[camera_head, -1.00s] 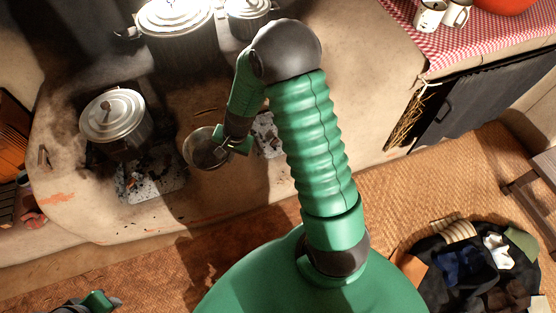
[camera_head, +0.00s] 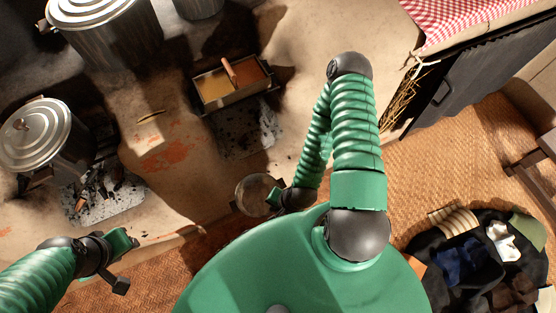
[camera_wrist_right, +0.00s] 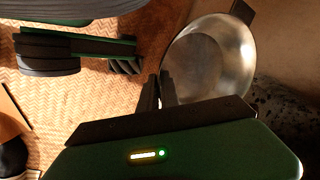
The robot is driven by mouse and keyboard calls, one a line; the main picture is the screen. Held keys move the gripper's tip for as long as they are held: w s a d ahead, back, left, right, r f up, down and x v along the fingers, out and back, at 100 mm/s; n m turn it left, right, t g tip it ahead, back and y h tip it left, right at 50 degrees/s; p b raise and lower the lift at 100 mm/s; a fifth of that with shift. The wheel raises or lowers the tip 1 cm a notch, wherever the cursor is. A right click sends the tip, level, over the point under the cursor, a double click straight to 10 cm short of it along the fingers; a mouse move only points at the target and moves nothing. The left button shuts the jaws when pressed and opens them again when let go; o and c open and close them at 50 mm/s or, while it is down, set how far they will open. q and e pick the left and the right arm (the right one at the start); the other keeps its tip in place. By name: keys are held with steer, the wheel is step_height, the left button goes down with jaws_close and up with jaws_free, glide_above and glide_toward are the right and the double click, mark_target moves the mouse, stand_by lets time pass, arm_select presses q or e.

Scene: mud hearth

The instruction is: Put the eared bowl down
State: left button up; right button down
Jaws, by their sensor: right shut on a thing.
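The eared bowl (camera_head: 257,192) is a round, shallow metal bowl at the front edge of the mud hearth (camera_head: 165,200). My right gripper (camera_head: 279,196) is shut on its right side in the head view. In the right wrist view the bowl (camera_wrist_right: 208,58) shows its shiny inside, with a dark ear at the far rim and the finger tips (camera_wrist_right: 160,90) at its near rim. Whether the bowl touches the hearth I cannot tell. My left gripper (camera_head: 128,263) is open and empty, low at the left of the head view.
A box with yellow and orange contents (camera_head: 232,85) stands on the hearth behind the bowl. Lidded pots (camera_head: 42,135) stand to the left and back. Bare hearth lies between. A clothes heap (camera_head: 475,262) lies on the woven mat at right.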

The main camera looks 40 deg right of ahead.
steer(key=w+d+b, duration=0.1)
steer(key=b, duration=0.1)
steer(key=w+d+f+b, duration=0.1)
steer(key=w+b, duration=0.1)
steer(key=shift+w+d+f, duration=0.2)
steer(key=shift+d, duration=0.1)
steer(key=w+d+f+b, duration=0.1)
steer(key=w+d, duration=0.1)
steer(key=w+d+f+b, duration=0.1)
steer(key=w+d+b, duration=0.1)
steer(key=w, duration=0.1)
steer(key=w+d+f+b, duration=0.2)
steer(key=d, duration=0.1)
steer(key=shift+w, duration=0.25)
steer(key=shift+d+r, duration=0.1)
steer(key=shift+r, duration=0.15)
steer(key=c, duration=1.6)
jaws_free()
